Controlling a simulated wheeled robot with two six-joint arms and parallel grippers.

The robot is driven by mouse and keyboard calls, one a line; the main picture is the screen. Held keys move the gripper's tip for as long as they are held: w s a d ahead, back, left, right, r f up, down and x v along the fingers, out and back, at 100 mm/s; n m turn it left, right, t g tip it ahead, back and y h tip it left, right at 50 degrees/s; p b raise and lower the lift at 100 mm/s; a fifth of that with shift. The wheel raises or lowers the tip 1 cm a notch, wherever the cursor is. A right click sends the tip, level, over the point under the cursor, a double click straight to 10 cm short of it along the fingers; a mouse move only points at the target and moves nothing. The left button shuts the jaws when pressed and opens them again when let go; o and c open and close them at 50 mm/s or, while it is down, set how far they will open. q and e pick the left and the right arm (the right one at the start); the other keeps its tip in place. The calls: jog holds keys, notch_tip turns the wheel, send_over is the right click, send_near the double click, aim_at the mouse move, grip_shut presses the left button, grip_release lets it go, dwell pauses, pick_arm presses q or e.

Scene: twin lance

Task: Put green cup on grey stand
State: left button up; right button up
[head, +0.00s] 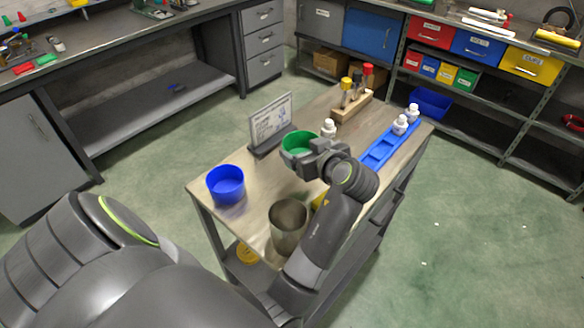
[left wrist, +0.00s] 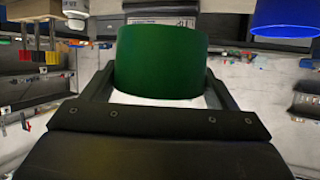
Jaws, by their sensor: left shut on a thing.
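The green cup (head: 297,143) is upright with its open top showing, near the middle of the small table. My left gripper (head: 312,157) is shut on it from the right side. In the left wrist view the green cup (left wrist: 161,62) sits between the two fingers (left wrist: 161,85). I cannot tell whether its bottom touches the tabletop. A dark grey stand (head: 268,143) holding a printed card is just behind and left of the cup; no other grey stand shows clearly. My right gripper is out of view.
A blue cup (head: 226,185) stands at the table's left end, and a metal tumbler (head: 289,222) at the near edge. A blue tray (head: 376,153), white bottles (head: 400,125) and a wooden rack (head: 352,105) occupy the right and back. The table (head: 262,200) has bare wood between the cups.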

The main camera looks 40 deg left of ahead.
pick_arm(q)
jog(key=f, duration=0.2)
jog(key=d+f, duration=0.1)
jog(key=f, duration=0.1)
jog(key=shift+s, duration=0.25)
jog(key=shift+a+f+p, duration=0.1)
jog(key=shift+f+p, duration=0.2)
jog(key=shift+f, duration=0.05)
notch_tip(320, 180, down, 3)
jog(key=shift+a+f, duration=0.15)
jog(key=shift+f, duration=0.25)
jog(key=o, duration=0.6)
jog(key=shift+w, duration=0.1)
jog(key=shift+o, duration=0.5)
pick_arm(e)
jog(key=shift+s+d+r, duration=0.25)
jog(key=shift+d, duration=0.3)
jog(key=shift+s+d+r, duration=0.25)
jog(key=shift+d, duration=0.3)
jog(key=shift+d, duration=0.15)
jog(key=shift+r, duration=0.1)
